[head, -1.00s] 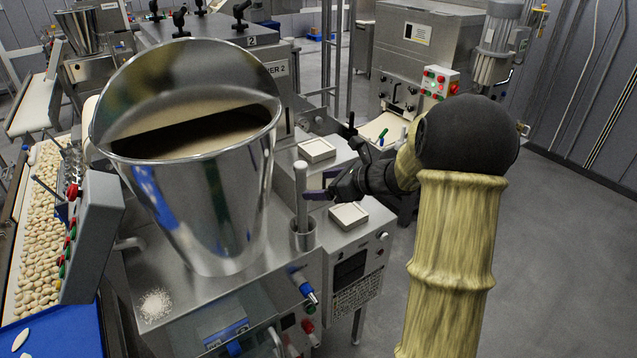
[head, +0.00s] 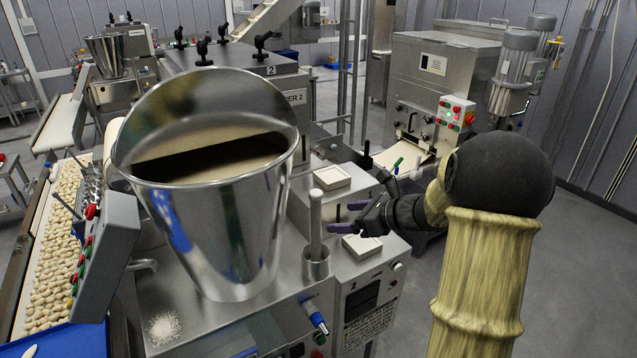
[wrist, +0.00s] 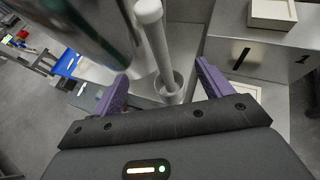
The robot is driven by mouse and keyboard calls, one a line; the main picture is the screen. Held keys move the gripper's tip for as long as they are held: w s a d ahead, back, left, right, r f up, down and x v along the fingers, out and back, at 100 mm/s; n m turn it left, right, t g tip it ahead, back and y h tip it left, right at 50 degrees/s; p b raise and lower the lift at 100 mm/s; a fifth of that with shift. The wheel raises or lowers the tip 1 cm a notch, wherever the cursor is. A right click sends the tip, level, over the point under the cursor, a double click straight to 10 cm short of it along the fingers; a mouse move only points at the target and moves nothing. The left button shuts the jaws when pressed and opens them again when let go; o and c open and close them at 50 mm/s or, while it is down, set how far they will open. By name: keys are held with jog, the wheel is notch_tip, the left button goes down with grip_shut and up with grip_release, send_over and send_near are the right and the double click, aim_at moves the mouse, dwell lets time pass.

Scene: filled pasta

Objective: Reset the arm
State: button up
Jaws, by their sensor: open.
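My gripper (head: 343,216) is open and empty, with two purple fingers pointing left in the head view. Its tips are just right of a pale upright rod (head: 314,222) standing in a small steel cup (head: 316,268) on the steel machine top. In the wrist view my gripper (wrist: 163,76) has its fingers spread, and the rod (wrist: 155,45) and cup (wrist: 172,88) appear between and beyond them. A small gap shows between tips and rod in the head view. My arm stretches in from the right.
A large steel hopper (head: 220,225) stands left of the rod. Shallow pale trays sit behind (head: 332,177) and below (head: 362,245) my gripper. A conveyor of pasta (head: 60,240) runs at far left. Open floor (head: 590,260) lies at the right.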

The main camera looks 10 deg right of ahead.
jog(key=s+a+f+n+g+h, duration=0.2)
jog(key=s+f+n+h, duration=0.1)
jog(key=s+n, duration=0.4)
jog(key=s+a+f+n+g+h, duration=0.2)
jog(key=s+f+n+h, duration=0.1)
jog(key=s+n, duration=0.5)
jog(key=s+a+f+n+g+h, duration=0.2)
jog(key=s+n, duration=0.6)
jog(key=n, duration=0.4)
jog(key=shift+a+f+g+h+b, duration=0.3)
jog(key=shift+f+h+b, duration=0.1)
jog(key=shift+f, duration=0.1)
